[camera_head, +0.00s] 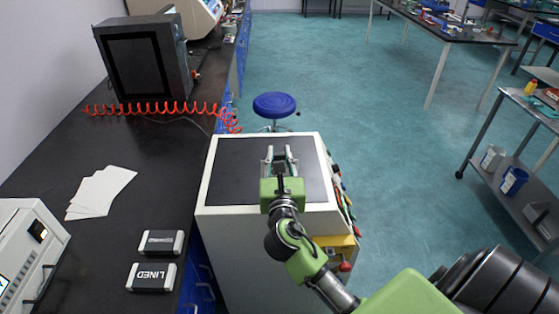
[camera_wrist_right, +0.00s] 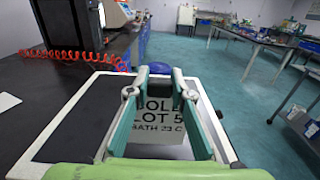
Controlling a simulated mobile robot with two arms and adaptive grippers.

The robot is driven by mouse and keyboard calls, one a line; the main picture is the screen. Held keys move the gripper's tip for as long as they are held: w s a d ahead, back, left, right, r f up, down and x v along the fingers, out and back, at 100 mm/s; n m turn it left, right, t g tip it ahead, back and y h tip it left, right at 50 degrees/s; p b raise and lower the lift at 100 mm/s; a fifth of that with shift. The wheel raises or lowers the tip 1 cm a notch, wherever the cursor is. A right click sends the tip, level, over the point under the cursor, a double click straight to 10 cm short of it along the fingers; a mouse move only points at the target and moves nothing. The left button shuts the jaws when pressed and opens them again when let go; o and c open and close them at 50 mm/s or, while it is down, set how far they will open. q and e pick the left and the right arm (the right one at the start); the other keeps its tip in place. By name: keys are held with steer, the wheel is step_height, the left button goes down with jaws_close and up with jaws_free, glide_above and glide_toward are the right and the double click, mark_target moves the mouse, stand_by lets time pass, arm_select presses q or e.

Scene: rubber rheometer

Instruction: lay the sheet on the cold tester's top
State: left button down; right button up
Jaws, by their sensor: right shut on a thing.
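My right gripper (camera_head: 279,153) is over the dark top of a white tester (camera_head: 232,165). In the right wrist view, its fingers (camera_wrist_right: 161,78) are shut on a pale printed sheet (camera_wrist_right: 163,125). The readable print is "OLD", "LOT 5" and "BATH 23 C"; the first letter is hidden by a finger. The sheet lies between the fingers and close to the dark top; I cannot tell whether it touches. The tester's dark top also shows in the right wrist view (camera_wrist_right: 82,122). My left gripper is out of view.
A black bench (camera_head: 150,195) runs along the left with loose white sheets (camera_head: 100,192), a "LINED" block (camera_head: 151,277), another block (camera_head: 160,243) and a dark boxy device (camera_head: 145,60). A red coiled hose (camera_head: 160,108) and blue stool (camera_head: 274,105) are behind. Coloured buttons line the tester's right side.

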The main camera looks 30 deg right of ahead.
steer(key=shift+f, duration=0.8)
steer(key=shift+f, duration=0.15)
steer(key=o, duration=0.9)
